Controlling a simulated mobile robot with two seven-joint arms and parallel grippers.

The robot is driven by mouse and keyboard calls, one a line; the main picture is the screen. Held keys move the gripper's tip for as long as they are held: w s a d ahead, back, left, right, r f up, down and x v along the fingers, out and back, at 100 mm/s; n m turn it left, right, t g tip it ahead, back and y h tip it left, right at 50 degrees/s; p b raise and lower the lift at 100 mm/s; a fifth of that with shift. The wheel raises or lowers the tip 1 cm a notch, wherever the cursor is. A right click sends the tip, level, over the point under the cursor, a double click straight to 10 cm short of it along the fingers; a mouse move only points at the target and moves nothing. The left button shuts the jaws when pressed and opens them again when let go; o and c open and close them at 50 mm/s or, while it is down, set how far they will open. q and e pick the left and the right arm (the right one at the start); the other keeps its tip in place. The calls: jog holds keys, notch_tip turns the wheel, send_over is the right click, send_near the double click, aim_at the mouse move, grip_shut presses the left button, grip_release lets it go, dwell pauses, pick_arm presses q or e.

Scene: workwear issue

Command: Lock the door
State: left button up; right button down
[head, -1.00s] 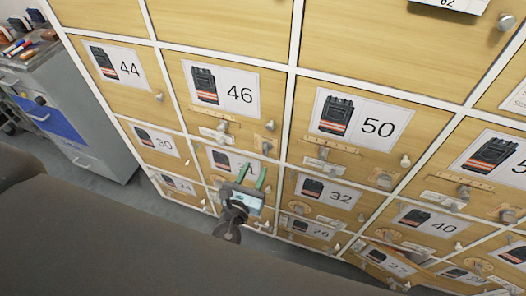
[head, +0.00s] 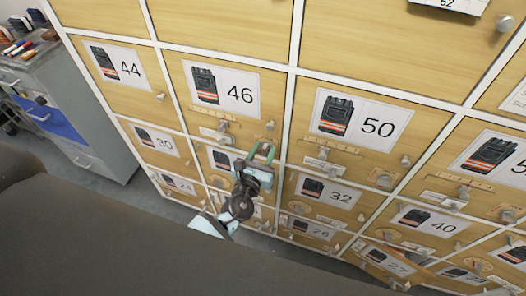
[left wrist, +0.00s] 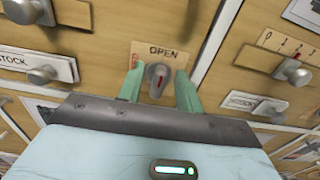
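The door numbered 46 (head: 200,110) is a closed light wood panel in a white-framed bank of lockers. A turn knob (left wrist: 158,79) on a small wooden plate (left wrist: 170,50) marked OPEN shows in the left wrist view. It is grey with a red line and stands about upright, under the word OPEN. My left gripper (head: 263,153) is at the lower right corner of door 46 and hides that plate in the head view. Its green fingers (left wrist: 160,85) stand either side of the knob, with visible gaps. My right gripper is not in view.
Other numbered doors surround it, such as 50 (head: 365,110) and 44 (head: 110,75), with protruding knobs and sliders. A slider knob (left wrist: 296,72) is close on the right in the wrist view. A grey cabinet (head: 85,120) stands at the left.

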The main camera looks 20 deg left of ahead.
pick_arm(q)
jog(key=shift+c, duration=0.3)
grip_shut()
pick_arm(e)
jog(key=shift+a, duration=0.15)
